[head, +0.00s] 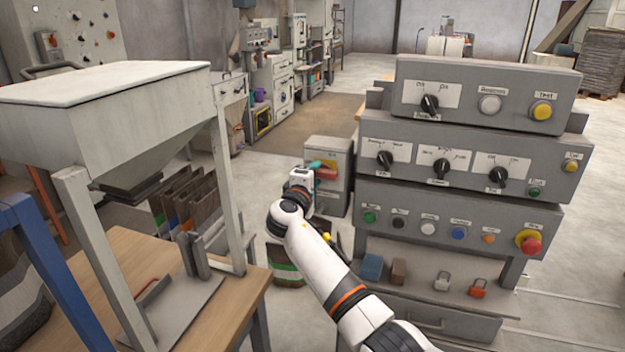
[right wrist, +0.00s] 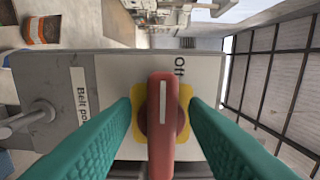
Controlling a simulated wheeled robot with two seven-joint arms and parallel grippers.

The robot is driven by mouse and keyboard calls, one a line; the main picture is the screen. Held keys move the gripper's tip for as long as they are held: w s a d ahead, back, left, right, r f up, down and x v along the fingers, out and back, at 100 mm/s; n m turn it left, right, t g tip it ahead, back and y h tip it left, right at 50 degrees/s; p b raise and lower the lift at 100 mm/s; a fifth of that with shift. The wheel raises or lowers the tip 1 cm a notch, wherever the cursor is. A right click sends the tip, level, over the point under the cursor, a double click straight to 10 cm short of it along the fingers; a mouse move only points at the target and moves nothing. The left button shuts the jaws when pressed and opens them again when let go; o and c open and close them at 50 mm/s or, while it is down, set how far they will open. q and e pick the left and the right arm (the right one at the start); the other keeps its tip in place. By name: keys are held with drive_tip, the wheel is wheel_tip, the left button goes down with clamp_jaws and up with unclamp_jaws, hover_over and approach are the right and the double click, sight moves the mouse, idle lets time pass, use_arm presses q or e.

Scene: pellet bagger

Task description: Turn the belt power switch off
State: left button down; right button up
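The belt power switch is a red handle (right wrist: 161,125) on a yellow plate (right wrist: 183,112), on a grey box with a pale front panel (right wrist: 120,75). The panel carries an "Off" mark and a partly hidden "Belt po…" label. The handle stands upright in the right wrist view, its white line lengthwise. In the head view the grey box (head: 338,152) stands left of the control console. My right gripper (right wrist: 160,120) has its teal fingers on both sides of the handle, with visible gaps. In the head view it is at the box front (head: 318,176). My left gripper is not in view.
The large console (head: 470,130) with knobs and buttons stands close on the right of my right arm. A hopper (head: 110,100) over a wooden table (head: 130,250) is on the left. A grey lever (right wrist: 35,112) sits beside the label panel.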

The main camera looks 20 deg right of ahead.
drive_tip(key=b+v, duration=0.2)
drive_tip(key=v, duration=1)
drive_tip(key=shift+f, duration=0.1)
